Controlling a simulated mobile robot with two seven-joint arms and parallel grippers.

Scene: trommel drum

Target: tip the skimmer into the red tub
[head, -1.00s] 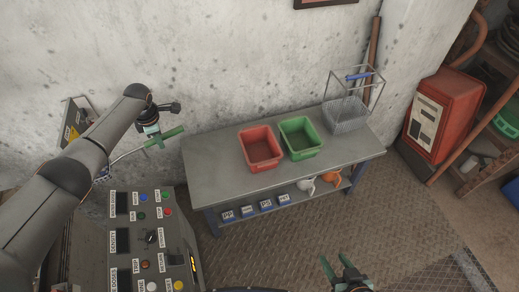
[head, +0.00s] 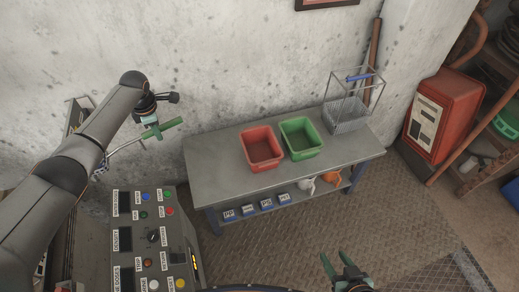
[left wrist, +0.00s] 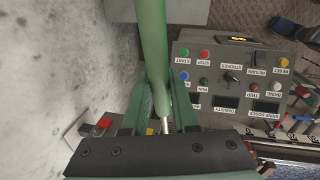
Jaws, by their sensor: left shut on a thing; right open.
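My left gripper (head: 153,131) is shut on the green handle of the skimmer (head: 173,123), held in the air left of the bench. Its thin metal rod runs down and left to a head at the edge of my arm, mostly hidden. In the left wrist view the skimmer's green handle (left wrist: 152,45) passes between the fingers of my left gripper (left wrist: 160,108). The red tub (head: 262,148) stands upright on the bench, to the right of the held skimmer and apart from it. My right gripper (head: 342,268) is open and empty, low in front of the bench.
A green tub (head: 301,138) stands beside the red tub on the grey bench (head: 213,165). A wire basket (head: 346,113) stands at the bench's right end. The control panel (head: 150,240) is below the skimmer. A red cabinet (head: 435,118) is at the right.

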